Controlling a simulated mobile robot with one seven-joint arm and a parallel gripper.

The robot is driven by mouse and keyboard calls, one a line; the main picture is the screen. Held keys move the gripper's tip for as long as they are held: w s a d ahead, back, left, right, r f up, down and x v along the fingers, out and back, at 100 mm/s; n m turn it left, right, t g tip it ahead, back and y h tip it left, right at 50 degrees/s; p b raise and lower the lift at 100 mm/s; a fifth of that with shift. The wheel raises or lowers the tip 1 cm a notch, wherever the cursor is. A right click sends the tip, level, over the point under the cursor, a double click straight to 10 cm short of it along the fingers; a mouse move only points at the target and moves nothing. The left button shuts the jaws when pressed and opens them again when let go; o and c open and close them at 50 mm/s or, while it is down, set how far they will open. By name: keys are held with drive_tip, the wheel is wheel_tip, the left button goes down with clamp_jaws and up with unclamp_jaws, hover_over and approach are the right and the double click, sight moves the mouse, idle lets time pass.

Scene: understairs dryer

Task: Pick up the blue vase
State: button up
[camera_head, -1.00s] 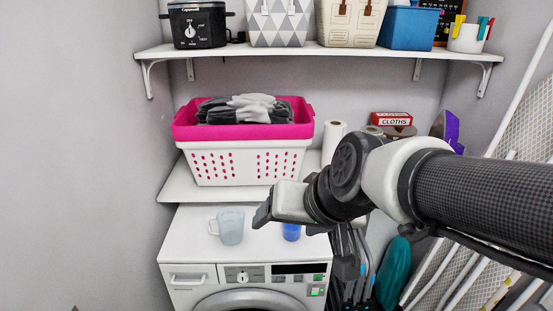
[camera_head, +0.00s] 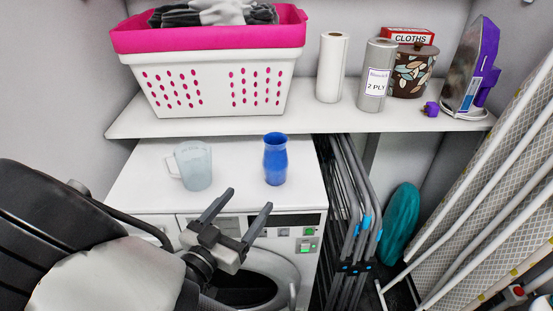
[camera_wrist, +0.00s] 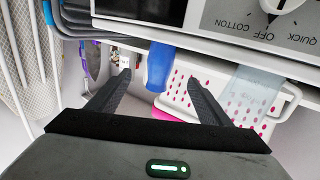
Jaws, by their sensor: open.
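The blue vase (camera_head: 275,160) stands upright on top of the white dryer (camera_head: 140,196), near its right side. My gripper (camera_head: 244,202) is open and empty in front of the dryer's control panel, nearer to the camera than the vase and apart from it. In the wrist view the picture is upside down. There the vase (camera_wrist: 160,66) shows beyond and between the fingers of my gripper (camera_wrist: 160,88), with a gap between them.
A pale translucent jug (camera_head: 194,166) stands left of the vase. A shelf (camera_head: 225,127) behind holds a pink-and-white laundry basket (camera_head: 215,85), a paper roll (camera_head: 331,68), a grey canister (camera_head: 376,76) and an iron (camera_head: 470,68). Folded racks (camera_head: 350,215) stand right of the dryer.

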sight(271, 172)
drive_tip(key=b+x, duration=0.1)
drive_tip(key=x, duration=0.9)
drive_tip(key=shift+w+b, duration=0.15)
drive_tip(key=shift+b, duration=0.15)
drive_tip(key=shift+b+x, duration=0.75)
drive_tip(key=shift+x, duration=2.3)
drive_tip(key=shift+a, duration=0.1)
drive_tip(key=shift+c, duration=0.5)
drive_tip(key=shift+r, duration=0.1)
drive_tip(key=c, duration=1.3)
